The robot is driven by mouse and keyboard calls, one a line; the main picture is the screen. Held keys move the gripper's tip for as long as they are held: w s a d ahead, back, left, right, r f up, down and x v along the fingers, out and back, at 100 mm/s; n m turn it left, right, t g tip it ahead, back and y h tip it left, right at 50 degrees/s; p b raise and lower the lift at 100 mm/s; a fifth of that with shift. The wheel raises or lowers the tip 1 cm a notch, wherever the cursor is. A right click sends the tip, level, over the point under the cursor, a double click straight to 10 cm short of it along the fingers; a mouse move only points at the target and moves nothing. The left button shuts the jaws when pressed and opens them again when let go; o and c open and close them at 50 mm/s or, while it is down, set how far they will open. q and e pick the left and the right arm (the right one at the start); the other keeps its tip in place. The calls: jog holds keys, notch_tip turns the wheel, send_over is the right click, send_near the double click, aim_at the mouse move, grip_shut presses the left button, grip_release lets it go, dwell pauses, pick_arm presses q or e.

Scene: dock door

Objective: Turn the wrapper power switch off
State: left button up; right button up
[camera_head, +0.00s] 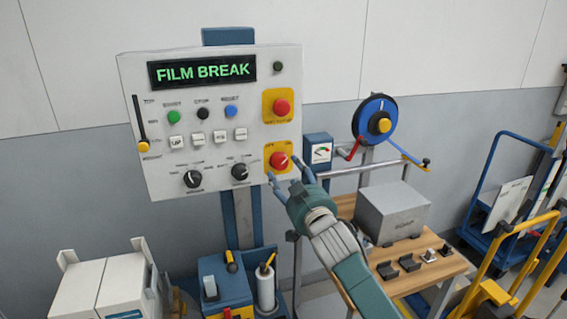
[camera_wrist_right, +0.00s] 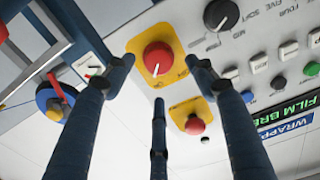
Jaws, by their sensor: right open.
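The control panel (camera_head: 215,120) stands upright, its display (camera_head: 203,71) reading FILM BREAK. At its lower right is a red rotary knob with a white mark (camera_head: 279,160) on a yellow plate (camera_head: 268,153); I take this for the wrapper power switch, but its small labels are not readable. My right gripper (camera_head: 285,171) is open just in front of this knob. In the right wrist view the red knob (camera_wrist_right: 158,56) lies between and beyond the spread fingers (camera_wrist_right: 160,76), none clearly touching it. My left gripper is not in view.
A red mushroom button (camera_head: 281,107) on a yellow plate sits above the knob. Black dials (camera_head: 240,172) are to its left. A gauge box (camera_head: 318,152), a blue wheel (camera_head: 375,120) and a wooden table (camera_head: 447,262) with a grey box (camera_head: 392,211) stand to the right.

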aim_at(283, 165)
jog(key=x, duration=0.3)
jog(key=shift+w+f, duration=0.15)
jog(key=shift+w, duration=0.15)
jog(key=shift+p+x, duration=0.35)
jog(key=shift+x, duration=0.7)
jog(key=shift+w, duration=0.2)
jog(key=shift+c, duration=1.1)
jog(key=c, duration=0.9)
jog(key=shift+f, duration=0.15)
jog(key=shift+c, duration=0.3)
jog(key=shift+n, duration=0.6)
jog(key=n+p, duration=0.1)
jog(key=n, duration=0.5)
jog(key=shift+d+f+n, duration=0.1)
jog(key=shift+n, duration=0.3)
jog(key=n+p, duration=0.1)
jog(key=n, duration=0.4)
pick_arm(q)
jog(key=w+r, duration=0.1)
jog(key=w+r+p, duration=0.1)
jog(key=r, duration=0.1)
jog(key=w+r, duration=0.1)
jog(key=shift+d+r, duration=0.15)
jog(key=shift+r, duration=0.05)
pick_arm(e)
jog(key=n, duration=0.4)
jog(key=shift+d+n, duration=0.1)
jog(key=shift+n, duration=0.5)
